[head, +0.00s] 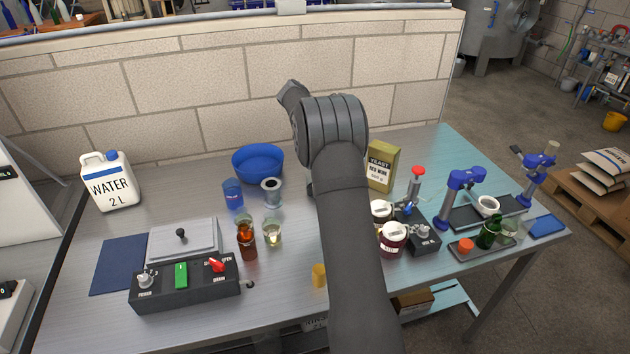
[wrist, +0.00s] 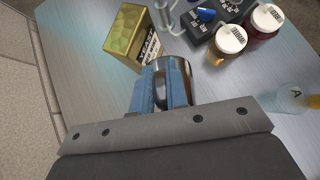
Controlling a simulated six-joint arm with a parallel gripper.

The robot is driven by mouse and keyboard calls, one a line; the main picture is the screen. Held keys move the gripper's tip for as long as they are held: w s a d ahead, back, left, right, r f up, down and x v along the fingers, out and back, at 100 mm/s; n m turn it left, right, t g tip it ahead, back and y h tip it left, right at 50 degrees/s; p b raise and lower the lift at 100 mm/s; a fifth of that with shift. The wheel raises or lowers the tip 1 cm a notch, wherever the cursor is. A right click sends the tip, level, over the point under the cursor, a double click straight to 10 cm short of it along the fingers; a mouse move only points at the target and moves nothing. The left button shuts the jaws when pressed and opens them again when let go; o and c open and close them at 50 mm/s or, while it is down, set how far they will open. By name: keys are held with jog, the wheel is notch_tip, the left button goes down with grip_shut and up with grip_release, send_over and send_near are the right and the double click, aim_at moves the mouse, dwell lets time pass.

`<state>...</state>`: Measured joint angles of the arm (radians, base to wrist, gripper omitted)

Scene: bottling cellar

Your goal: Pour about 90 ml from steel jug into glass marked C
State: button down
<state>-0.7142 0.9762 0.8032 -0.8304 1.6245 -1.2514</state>
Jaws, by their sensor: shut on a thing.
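My gripper (wrist: 160,88) has blue fingers and is shut on a steel jug (wrist: 178,72) in the wrist view. In the head view my arm hides the gripper and nearly all of the jug. A clear glass marked A (wrist: 295,97) stands at the right of the wrist view, apart from the gripper. In the head view a clear glass with pale liquid (head: 272,233) stands left of my arm, and its mark is too small to read. I cannot make out a glass marked C in either view.
A yeast box (head: 381,165) stands close beside the jug. Lidded jars (head: 393,238) are right of my arm. Left of it are a steel vessel (head: 271,192), a blue cup (head: 233,193), an amber bottle (head: 247,240) and a blue bowl (head: 258,163). A wall closes the back.

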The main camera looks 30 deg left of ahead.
jog(key=shift+s+a+r+h, duration=0.25)
jog(key=shift+a+r+h, duration=0.05)
jog(key=shift+a+h, duration=0.15)
dwell(0.6)
jog(key=d+f+y, duration=0.1)
jog(key=w+d+y, duration=0.1)
jog(key=d, duration=0.1)
jog(key=shift+w+f+g+y, duration=0.15)
jog(key=shift+f+g+y, duration=0.1)
jog(key=shift+f+g, duration=0.15)
jog(key=shift+a+f, duration=0.1)
jog(key=shift+a, duration=0.1)
jog(key=shift+w+d+f+g+y, duration=0.25)
jog(key=shift+d+f+g+y, duration=0.15)
jog(key=shift+d+f+y, duration=0.25)
jog(key=shift+w+d+f+g+y, duration=0.1)
jog(key=shift+d+f+g+y, duration=0.05)
jog(key=shift+f+y, duration=0.25)
jog(key=shift+w+d+f+g+y, duration=0.15)
jog(key=shift+f+y, duration=0.15)
jog(key=shift+y, duration=0.15)
jog(key=shift+s+a, duration=0.1)
